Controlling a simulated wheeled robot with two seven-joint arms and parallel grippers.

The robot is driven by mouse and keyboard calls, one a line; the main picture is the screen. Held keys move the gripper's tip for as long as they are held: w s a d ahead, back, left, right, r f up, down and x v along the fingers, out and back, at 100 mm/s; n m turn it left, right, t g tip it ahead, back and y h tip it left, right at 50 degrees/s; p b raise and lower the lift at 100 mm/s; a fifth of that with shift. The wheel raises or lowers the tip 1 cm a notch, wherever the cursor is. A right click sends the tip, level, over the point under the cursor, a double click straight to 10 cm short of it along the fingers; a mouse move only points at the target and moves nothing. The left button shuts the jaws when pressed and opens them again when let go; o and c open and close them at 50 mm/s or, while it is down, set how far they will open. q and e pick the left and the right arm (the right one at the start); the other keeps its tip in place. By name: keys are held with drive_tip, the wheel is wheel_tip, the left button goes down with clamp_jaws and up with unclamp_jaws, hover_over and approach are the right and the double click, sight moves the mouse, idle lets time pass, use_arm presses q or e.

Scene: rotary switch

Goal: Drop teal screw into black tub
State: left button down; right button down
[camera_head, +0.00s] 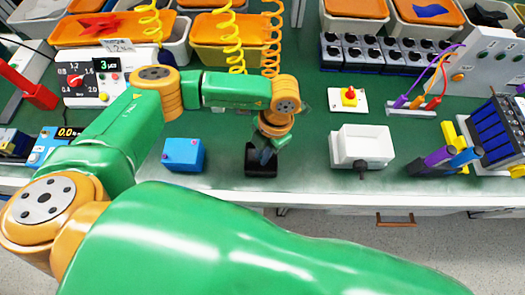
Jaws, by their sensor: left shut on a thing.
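My left gripper (264,156) points down over the black tub (262,171), with its fingertips at or just above the tub's opening. The tub is a small dark open box near the front edge of the green bench top. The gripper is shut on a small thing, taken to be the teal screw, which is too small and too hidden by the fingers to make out. My right gripper is not in view.
Orange bins (223,30) line the back. The bench's front edge (330,200) is close.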

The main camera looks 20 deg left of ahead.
use_arm(q)
drive_tip(key=shift+f, duration=0.2)
drive_tip(key=c, duration=0.9)
unclamp_jaws()
drive_tip(key=shift+r, duration=0.3)
drive_tip(key=shift+w+d+r, duration=0.1)
drive_tip(key=shift+w+r, duration=0.05)
drive_tip(key=shift+r, duration=0.15)
drive_tip(key=b+v, duration=0.2)
drive_tip(key=v, duration=0.9)
drive_tip(key=shift+r, duration=0.15)
